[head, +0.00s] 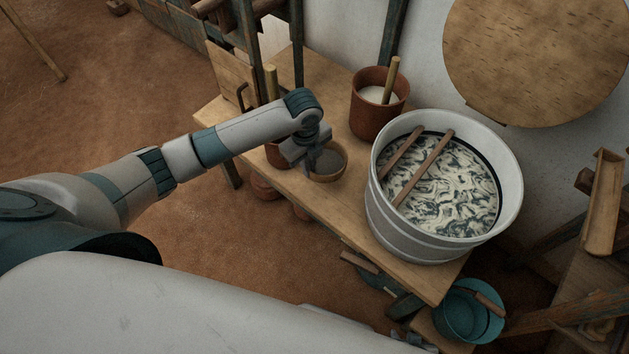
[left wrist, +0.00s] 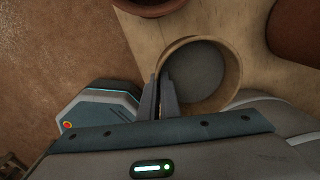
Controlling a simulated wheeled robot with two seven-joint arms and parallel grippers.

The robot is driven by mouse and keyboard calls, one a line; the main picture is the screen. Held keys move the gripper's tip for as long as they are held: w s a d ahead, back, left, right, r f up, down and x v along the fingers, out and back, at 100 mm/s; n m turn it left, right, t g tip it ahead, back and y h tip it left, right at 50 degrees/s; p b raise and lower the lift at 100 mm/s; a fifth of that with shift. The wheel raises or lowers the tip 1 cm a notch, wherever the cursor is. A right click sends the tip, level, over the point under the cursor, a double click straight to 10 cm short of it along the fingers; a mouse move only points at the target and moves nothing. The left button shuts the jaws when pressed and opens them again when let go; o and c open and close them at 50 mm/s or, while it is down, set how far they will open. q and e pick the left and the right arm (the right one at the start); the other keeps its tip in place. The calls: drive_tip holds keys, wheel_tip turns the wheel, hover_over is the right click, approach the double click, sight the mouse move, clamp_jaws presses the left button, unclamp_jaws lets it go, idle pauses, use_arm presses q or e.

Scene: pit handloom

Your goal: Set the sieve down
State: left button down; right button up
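The sieve (head: 329,164) is a small round wooden ring with a grey mesh, at the bench's near edge in the head view. In the left wrist view the sieve (left wrist: 200,75) lies just beyond and right of my fingers. My left gripper (head: 311,163) is at the sieve's left rim. In the left wrist view the two fingers (left wrist: 162,92) are close together with the rim between them. The sieve looks level and at or just above the wooden bench (head: 338,212); I cannot tell whether it touches. My right gripper is not in view.
A large pale tub (head: 386,215) with marbled contents and two sticks stands to the right. A reddish pot (head: 375,121) with white contents is behind. Another reddish pot (head: 275,157) is partly hidden by my arm. A teal bucket (head: 463,316) sits lower right.

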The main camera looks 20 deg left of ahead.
use_arm(q)
hover_over(309, 189)
drive_tip(key=shift+d+f, duration=0.1)
drive_tip(key=shift+f, duration=2.25)
drive_tip(key=shift+f, duration=1.85)
drive_tip(key=c, duration=2)
unclamp_jaws()
drive_tip(key=shift+s+f, duration=0.1)
drive_tip(key=shift+f, duration=0.05)
drive_tip(key=r, duration=1.2)
drive_tip(key=shift+s+r, duration=0.2)
